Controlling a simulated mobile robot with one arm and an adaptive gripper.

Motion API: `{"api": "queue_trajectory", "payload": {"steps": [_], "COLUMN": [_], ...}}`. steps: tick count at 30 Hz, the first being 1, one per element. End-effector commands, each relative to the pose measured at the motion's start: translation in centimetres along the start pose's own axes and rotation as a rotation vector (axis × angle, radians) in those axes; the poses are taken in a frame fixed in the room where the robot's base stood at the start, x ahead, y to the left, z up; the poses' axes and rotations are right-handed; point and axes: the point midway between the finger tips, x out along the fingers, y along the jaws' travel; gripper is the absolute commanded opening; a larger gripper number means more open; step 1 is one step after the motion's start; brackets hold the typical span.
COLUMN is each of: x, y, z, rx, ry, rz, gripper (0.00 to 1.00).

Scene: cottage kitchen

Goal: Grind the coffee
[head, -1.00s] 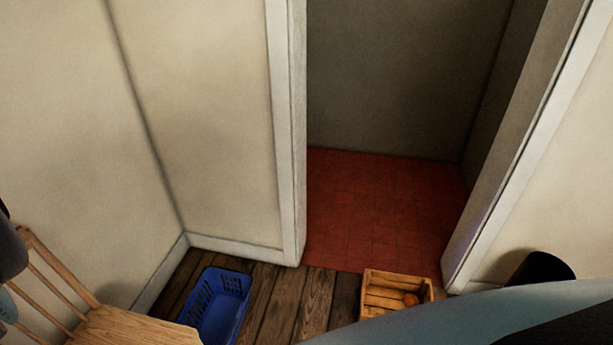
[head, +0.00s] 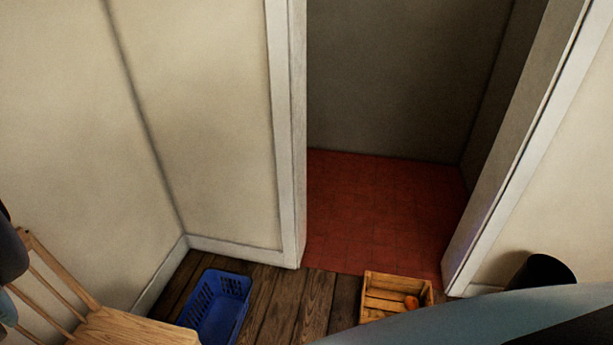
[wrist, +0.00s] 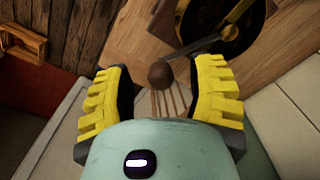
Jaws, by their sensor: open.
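In the wrist view, a dark brown round knob (wrist: 160,74) sits at the end of a grey crank bar (wrist: 207,44). The bar runs up and right over a dark round bowl-like top (wrist: 212,14), which looks like the coffee grinder; its upper part is cut off by the frame. My gripper (wrist: 160,84) is open, with a yellow-padded finger on each side of the knob. Gaps show between the knob and both fingers; how far the knob is from them in depth I cannot tell. Neither grinder nor gripper fingers show in the head view.
A wooden chair (head: 133,328) stands at the lower left. A blue basket (head: 222,305) and a wooden crate (head: 377,279) with an orange item lie on the plank floor. A black bin (head: 545,270) stands at the right wall. A doorway opens onto clear red tiles (head: 375,205).

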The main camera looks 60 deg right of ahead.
Motion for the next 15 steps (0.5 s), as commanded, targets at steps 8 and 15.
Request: {"api": "queue_trajectory", "payload": {"steps": [8, 15], "x": [-4.3, -9.2], "y": [-0.1, -0.1], "z": [-0.2, -0.1], "rx": [0.003, 0.002], "ry": [0.002, 0.003], "rz": [-0.004, -0.006], "gripper": [0.55, 0.55]}}
